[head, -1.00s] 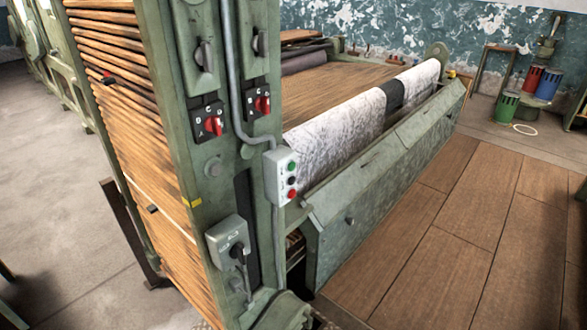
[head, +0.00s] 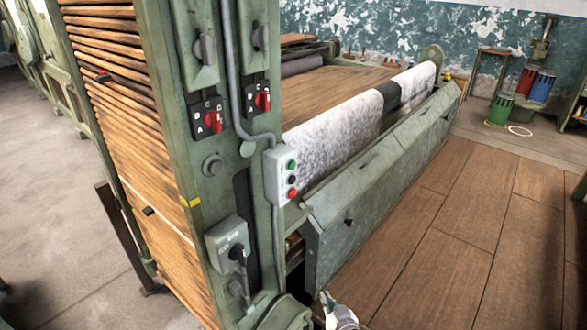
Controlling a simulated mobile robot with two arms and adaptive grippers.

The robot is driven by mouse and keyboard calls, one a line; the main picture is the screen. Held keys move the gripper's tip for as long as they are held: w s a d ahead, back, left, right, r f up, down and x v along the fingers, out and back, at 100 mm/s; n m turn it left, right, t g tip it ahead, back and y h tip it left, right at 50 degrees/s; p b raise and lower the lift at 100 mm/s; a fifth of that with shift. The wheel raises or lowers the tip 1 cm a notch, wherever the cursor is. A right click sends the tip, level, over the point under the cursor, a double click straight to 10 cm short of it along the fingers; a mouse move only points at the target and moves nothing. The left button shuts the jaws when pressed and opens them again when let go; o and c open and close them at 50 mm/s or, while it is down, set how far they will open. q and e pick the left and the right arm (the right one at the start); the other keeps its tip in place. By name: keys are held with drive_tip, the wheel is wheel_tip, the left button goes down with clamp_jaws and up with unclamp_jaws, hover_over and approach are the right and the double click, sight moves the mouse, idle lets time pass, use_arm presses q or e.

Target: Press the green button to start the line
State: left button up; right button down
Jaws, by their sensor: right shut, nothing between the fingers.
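The green button (head: 291,166) is the top one on a small grey control box (head: 271,177) fixed to the green machine post. A dark button (head: 291,180) and a red button (head: 292,193) sit below it. My right gripper (head: 326,298) shows at the bottom edge, well below the box and apart from it, its fingers shut and empty. Only its tip part is in view. My left gripper is not in view.
The green machine (head: 368,189) carries a pale speckled fabric roll (head: 335,130). Red rotary switches (head: 212,120) and a grey plug box (head: 229,246) are on the post. The wooden floor (head: 440,240) at the right is clear. Several coloured bins (head: 540,88) stand at the back right.

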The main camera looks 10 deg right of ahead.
sight(292, 165)
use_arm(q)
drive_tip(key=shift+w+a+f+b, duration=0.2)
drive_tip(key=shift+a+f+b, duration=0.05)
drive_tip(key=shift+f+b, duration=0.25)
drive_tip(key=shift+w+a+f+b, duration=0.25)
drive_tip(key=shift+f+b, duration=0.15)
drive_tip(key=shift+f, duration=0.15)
use_arm(e)
drive_tip(key=w+r+m+t, duration=0.1)
drive_tip(key=w+r+t, duration=0.1)
drive_tip(key=r, duration=0.9)
drive_tip(key=w+d+r+m+t+h, duration=0.1)
drive_tip(key=w+r+t, duration=0.2)
drive_tip(key=r, duration=0.9)
drive_tip(key=w+d+r+t, duration=0.1)
drive_tip(key=r+t, duration=0.3)
drive_tip(key=r, duration=0.7)
drive_tip(key=shift+w+r+m+h, duration=0.15)
drive_tip(key=shift+w+m+h, duration=0.2)
drive_tip(key=shift+w, duration=0.45)
drive_tip(key=shift+w+a, duration=0.1)
drive_tip(key=shift+a, duration=0.05)
use_arm(q)
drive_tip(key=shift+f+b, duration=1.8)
drive_tip(key=shift+b, duration=0.05)
use_arm(e)
drive_tip(key=w+a, duration=0.5)
drive_tip(key=w, duration=0.2)
drive_tip(key=shift+a, duration=0.15)
